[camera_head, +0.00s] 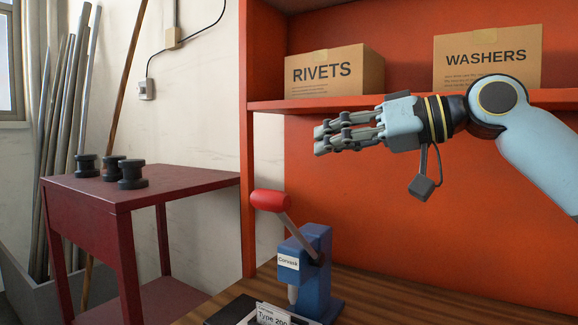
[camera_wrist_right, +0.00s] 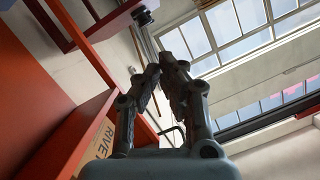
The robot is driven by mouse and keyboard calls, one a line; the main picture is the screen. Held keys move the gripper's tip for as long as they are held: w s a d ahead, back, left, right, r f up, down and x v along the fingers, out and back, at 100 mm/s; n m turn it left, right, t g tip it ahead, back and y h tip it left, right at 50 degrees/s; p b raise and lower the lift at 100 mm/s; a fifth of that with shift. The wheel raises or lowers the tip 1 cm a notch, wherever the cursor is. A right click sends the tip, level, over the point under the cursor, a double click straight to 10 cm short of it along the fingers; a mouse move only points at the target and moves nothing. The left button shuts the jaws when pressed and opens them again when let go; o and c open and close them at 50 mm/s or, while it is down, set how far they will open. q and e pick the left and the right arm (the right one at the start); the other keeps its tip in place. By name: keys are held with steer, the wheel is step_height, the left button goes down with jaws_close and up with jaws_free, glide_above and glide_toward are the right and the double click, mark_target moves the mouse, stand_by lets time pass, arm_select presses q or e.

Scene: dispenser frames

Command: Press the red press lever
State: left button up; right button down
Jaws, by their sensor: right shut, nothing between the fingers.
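The red press lever (camera_head: 270,201) is a red grip on a grey rod, raised up and to the left from a blue press (camera_head: 317,273). The press stands on a wooden bench top at the bottom of the head view. My right gripper (camera_head: 318,138) is shut and empty, pointing left. In the picture it is above and to the right of the red grip, apart from it. Its fingers also show in the right wrist view (camera_wrist_right: 168,62), close together. The wrist view does not show the lever. My left gripper is not in view.
An orange shelf (camera_head: 410,101) holds a RIVETS box (camera_head: 335,73) and a WASHERS box (camera_head: 487,58) behind my right arm. A dark red table (camera_head: 185,185) at left carries black spools (camera_head: 131,175). A label card (camera_head: 271,315) lies in front of the press.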

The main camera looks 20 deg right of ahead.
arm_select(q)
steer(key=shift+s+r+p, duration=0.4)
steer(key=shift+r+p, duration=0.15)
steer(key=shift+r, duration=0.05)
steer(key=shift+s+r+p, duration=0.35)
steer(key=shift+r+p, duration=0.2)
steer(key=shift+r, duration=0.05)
arm_select(e)
steer(key=w+a+f, duration=0.3)
steer(key=a+f, duration=0.2)
steer(key=shift+a, duration=0.35)
